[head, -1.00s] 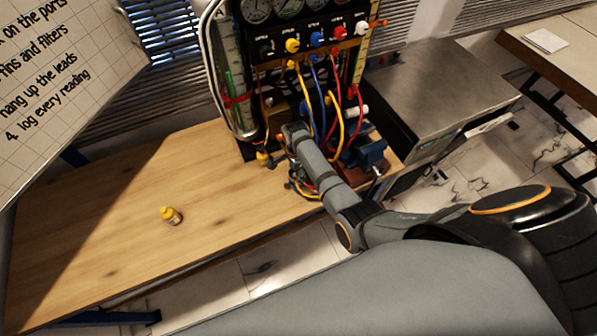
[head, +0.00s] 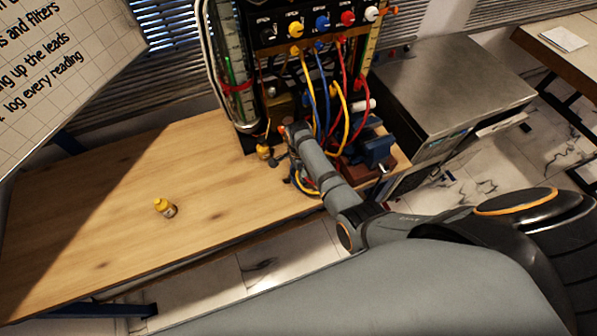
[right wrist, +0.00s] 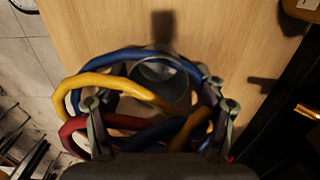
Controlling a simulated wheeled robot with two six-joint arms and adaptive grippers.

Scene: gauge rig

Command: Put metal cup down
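The metal cup (right wrist: 158,72) shows in the right wrist view as a dark grey round vessel seen from above, between the fingers of my right gripper (right wrist: 155,100). The fingers stand at either side of the cup and look closed on it; their tips are partly hidden. Blue, yellow and red leads (right wrist: 125,85) loop across the gripper and cover part of the cup. In the head view my right gripper (head: 280,160) is over the table's right part, by the gauge rig; the cup cannot be made out there. My left gripper is not in view.
The wooden table (head: 110,230) is mostly clear to the left. A small yellow-capped bottle (head: 165,207) stands on it. The gauge rig (head: 310,50) with hanging leads stands behind, and a blue vise (head: 376,152) is to the right. A metal cabinet (head: 450,85) stands further right.

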